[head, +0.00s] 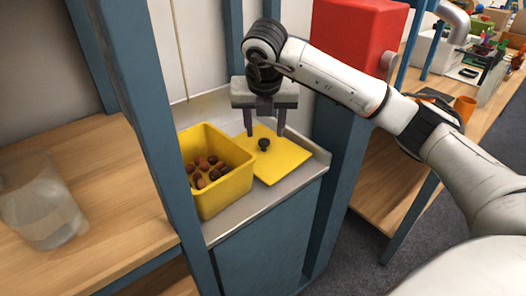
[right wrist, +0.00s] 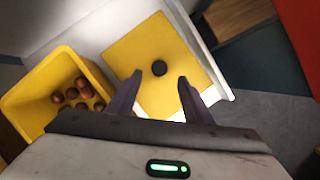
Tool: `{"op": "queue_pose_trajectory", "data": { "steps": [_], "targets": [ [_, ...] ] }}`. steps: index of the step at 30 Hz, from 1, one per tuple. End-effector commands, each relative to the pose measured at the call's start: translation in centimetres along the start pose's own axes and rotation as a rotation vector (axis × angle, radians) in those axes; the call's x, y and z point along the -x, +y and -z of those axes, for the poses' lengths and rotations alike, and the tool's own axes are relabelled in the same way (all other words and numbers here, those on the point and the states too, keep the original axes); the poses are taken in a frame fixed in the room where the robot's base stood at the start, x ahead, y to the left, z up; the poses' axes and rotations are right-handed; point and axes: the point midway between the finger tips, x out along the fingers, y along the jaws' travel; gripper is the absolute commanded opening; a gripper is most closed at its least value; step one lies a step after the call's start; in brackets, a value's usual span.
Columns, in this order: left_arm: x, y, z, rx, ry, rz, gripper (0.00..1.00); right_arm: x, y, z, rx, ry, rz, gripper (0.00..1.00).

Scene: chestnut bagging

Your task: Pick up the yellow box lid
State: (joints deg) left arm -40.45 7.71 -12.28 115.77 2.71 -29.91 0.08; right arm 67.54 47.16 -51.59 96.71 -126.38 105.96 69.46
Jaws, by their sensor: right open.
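The yellow box lid (head: 284,160) lies flat on the metal counter, with a dark round knob (head: 264,144) at its middle. It also shows in the right wrist view (right wrist: 140,43), with its knob (right wrist: 159,68) just beyond the fingertips. The open yellow box (head: 226,199) stands to its left and holds several brown chestnuts (head: 207,170); the box shows at the left in the right wrist view (right wrist: 30,88). My right gripper (head: 264,134) is open and empty above the lid, its fingers spread to either side of the knob, apart from it. My left gripper is not in view.
The metal counter (head: 238,228) has a raised rim at the back and right. Blue posts (head: 165,150) stand at left and right of it. A clear container (head: 42,205) is on the wooden table at left. A red box (head: 350,45) is behind my right arm.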

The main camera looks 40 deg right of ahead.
Motion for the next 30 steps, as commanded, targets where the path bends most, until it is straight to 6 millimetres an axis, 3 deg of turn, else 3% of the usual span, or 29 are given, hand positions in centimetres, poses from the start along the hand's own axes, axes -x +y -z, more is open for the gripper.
{"op": "queue_pose_trajectory", "data": {
  "steps": [12, 20, 28, 30],
  "targets": [
    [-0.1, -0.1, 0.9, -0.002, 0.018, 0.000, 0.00, -5.1, 0.1, -0.3, -0.001, 0.001, 0.002, 0.46],
    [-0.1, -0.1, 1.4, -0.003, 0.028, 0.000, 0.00, -5.3, 0.1, -0.4, 0.000, -0.001, 0.000, 0.46],
    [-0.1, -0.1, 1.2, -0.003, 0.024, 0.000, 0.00, -5.3, 0.1, -0.4, 0.000, 0.000, 0.000, 0.04],
    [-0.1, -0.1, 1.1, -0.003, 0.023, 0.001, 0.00, -5.3, 0.1, -0.4, 0.000, 0.000, 0.000, 0.00]
  ]
}}
